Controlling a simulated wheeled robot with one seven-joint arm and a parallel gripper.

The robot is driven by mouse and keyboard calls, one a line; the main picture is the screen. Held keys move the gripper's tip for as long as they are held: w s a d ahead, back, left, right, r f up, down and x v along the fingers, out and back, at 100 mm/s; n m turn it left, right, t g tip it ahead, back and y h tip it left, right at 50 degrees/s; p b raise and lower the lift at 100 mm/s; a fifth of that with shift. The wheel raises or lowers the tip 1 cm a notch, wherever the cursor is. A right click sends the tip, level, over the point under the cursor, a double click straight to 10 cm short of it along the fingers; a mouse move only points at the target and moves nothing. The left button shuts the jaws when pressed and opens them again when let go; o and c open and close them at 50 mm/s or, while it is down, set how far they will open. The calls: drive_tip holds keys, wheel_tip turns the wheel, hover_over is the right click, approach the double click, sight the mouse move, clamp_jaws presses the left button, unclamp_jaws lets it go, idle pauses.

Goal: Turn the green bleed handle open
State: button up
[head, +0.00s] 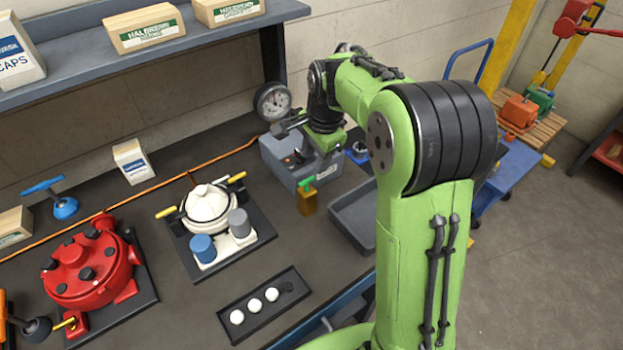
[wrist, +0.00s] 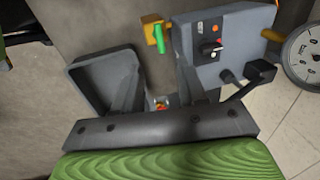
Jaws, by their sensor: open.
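The green bleed handle (head: 305,184) sits on a small brass block (head: 307,203) at the front of a grey box (head: 276,160) on the bench. In the wrist view the green handle (wrist: 159,39) stands beside the brass block (wrist: 149,31), left of the grey box's switch panel (wrist: 210,42). My gripper (wrist: 160,72) is open in the wrist view, with its fingers apart and the handle beyond their tips. Nothing is held. In the head view my arm's wrist hangs over the right part of the box and the fingers are partly hidden.
A round gauge (head: 272,101) stands behind the box, and a black lever (wrist: 250,80) juts from the box. An empty grey tray (head: 353,215) lies to the right. A white-topped pump (head: 208,205) on a dark plate stands left. A shelf (head: 130,50) runs above.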

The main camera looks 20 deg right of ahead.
sight(311, 178)
drive_tip(key=f, duration=0.2)
drive_tip(key=w+f, duration=0.1)
drive_tip(key=f, duration=0.2)
drive_tip(key=f+b, duration=0.1)
drive_tip(key=f, duration=0.2)
drive_tip(key=shift+w+a+f, duration=0.15)
drive_tip(key=shift+w+a, duration=0.1)
drive_tip(key=shift+w, duration=0.05)
clamp_jaws()
